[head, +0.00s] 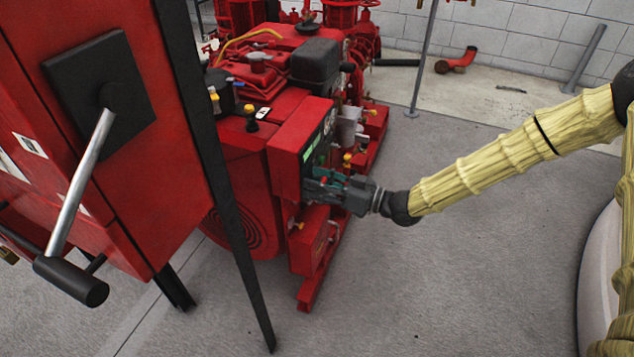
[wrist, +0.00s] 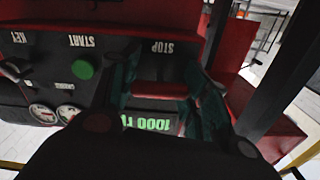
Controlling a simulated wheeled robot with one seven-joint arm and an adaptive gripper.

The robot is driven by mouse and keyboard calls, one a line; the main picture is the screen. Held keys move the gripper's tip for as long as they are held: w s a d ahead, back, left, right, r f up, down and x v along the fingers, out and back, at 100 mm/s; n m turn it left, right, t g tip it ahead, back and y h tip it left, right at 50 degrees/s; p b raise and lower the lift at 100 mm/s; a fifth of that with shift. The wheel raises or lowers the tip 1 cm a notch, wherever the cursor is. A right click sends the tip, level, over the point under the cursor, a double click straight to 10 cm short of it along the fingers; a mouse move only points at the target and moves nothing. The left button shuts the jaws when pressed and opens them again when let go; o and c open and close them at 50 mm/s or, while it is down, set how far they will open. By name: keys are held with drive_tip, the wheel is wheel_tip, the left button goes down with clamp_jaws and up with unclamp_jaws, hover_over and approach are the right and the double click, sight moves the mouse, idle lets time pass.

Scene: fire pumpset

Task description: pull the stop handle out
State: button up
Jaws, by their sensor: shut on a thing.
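The stop handle (wrist: 160,90) shows in the wrist view as a red bar below the upside-down STOP label. It lies between the teal fingers of my gripper (wrist: 163,96), which is shut on it. In the head view my gripper (head: 314,187) is at the front of the red control box (head: 296,146) on the engine. The fingers hide most of the handle there. How far the handle stands out from the panel cannot be told.
The panel also carries a green START button (wrist: 83,69), gauges (wrist: 68,114) and a lit display (wrist: 150,122). A red cabinet (head: 120,190) with a lever (head: 80,185) stands at the left. The concrete floor (head: 450,280) at right is clear.

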drive_tip(key=shift+p+v, duration=0.3)
drive_tip(key=shift+v, duration=0.7)
drive_tip(key=o, duration=1.5)
drive_tip(key=shift+c, duration=0.2)
drive_tip(key=v, duration=1.2)
